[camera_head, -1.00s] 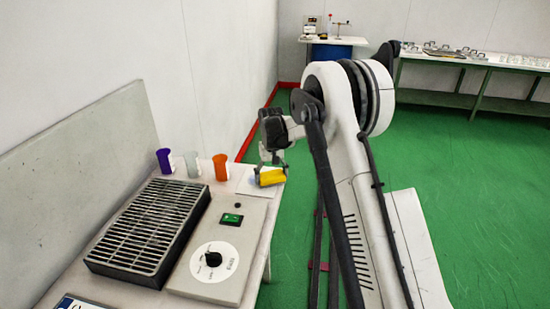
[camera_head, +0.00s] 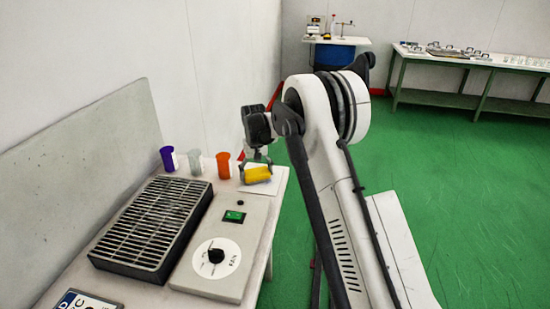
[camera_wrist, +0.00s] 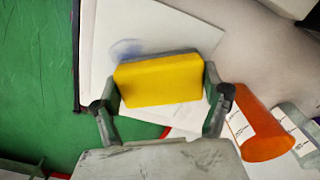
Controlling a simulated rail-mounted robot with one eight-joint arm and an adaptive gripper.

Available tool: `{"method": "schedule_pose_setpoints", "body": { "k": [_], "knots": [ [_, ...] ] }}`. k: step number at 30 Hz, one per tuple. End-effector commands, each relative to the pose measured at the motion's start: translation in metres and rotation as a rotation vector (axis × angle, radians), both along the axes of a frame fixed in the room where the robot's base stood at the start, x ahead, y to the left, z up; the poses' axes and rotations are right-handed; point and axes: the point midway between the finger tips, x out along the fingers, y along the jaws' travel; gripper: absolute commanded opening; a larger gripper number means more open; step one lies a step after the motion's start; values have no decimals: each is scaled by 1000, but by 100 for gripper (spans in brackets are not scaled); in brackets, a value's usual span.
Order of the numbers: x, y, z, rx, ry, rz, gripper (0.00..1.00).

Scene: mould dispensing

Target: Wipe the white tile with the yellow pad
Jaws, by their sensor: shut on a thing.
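The white tile (camera_head: 258,187) lies flat on the far end of the worktable, and it fills much of the upper middle of the wrist view (camera_wrist: 150,30). A bluish smudge (camera_wrist: 126,48) shows on it beside the pad. My gripper (camera_head: 256,173) is shut on the yellow pad (camera_head: 259,174), with one finger at each end of it. The pad also shows in the wrist view (camera_wrist: 160,81), over the tile. I cannot tell whether its underside touches the tile. The pad hides part of the tile.
An orange cup (camera_head: 223,166), a pale cup (camera_head: 195,162) and a purple cup (camera_head: 168,159) stand left of the tile. The orange cup (camera_wrist: 262,130) is close to my gripper. A grilled heater (camera_head: 152,225) and control panel (camera_head: 215,255) stand nearer.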

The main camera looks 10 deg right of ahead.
Motion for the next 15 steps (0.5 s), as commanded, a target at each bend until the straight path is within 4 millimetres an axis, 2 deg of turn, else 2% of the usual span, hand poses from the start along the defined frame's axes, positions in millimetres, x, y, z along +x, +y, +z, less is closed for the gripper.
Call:
{"method": "schedule_pose_setpoints", "body": {
  "k": [10, 15],
  "knots": [
    [14, 23, 1, 1, 0, -6, 50],
    [8, 12, -1, 1, 0, -8, 50]
  ]
}}
